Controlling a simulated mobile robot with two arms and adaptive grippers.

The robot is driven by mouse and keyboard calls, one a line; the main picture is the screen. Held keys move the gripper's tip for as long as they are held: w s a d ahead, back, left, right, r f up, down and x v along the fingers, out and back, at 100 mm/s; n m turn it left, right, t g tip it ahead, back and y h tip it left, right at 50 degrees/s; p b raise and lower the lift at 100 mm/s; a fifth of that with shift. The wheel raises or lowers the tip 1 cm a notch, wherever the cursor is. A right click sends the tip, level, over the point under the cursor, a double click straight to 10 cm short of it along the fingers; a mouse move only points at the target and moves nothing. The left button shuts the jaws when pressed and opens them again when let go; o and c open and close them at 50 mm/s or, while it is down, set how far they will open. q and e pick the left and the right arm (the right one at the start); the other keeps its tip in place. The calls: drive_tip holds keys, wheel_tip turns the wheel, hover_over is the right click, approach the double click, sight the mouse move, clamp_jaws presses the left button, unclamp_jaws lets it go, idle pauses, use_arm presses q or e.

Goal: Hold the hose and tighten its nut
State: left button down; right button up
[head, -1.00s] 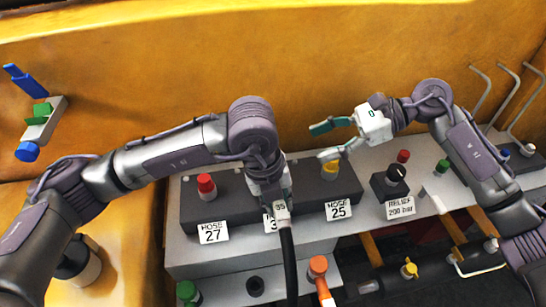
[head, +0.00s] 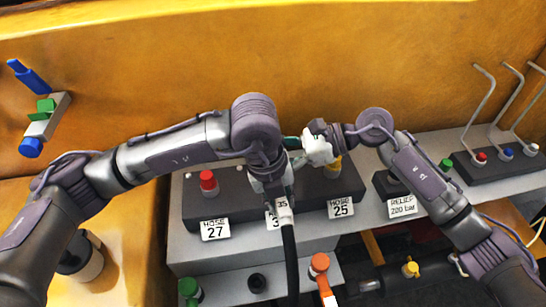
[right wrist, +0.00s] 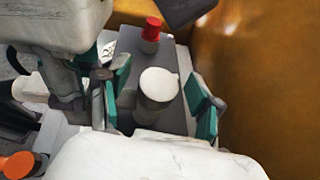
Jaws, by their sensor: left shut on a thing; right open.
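The black hose (head: 289,255) with a white tag marked 35 (head: 283,205) hangs in front of the block (head: 240,203). My left gripper (head: 274,190) is shut on the hose's upper end, over the middle of the block. My right gripper (head: 296,146) is just right of and behind it, pointing left. In the right wrist view its teal fingers (right wrist: 160,97) are open, with a grey cylinder with a pale round top (right wrist: 158,88) between them. I cannot tell whether this cylinder is the nut. My left gripper (right wrist: 88,62) is close beside it there.
A red cap (head: 208,182) stands above the HOSE 27 label; a yellow cap (head: 333,168) above HOSE 25 is partly hidden by my right gripper. Green (head: 188,290) and orange (head: 319,265) fittings sit lower in front. The yellow wall (head: 330,70) rises close behind.

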drive_tip(key=shift+c, duration=0.2)
drive_tip(key=c, duration=1.1)
drive_tip(key=shift+m+t, duration=0.3)
drive_tip(key=shift+t, duration=0.1)
drive_tip(key=m+t, duration=0.3)
drive_tip(key=shift+f+t+h, duration=0.1)
drive_tip(key=shift+t+h, duration=0.2)
drive_tip(key=shift+m+t+h, duration=0.4)
drive_tip(key=shift+m+t, duration=0.8)
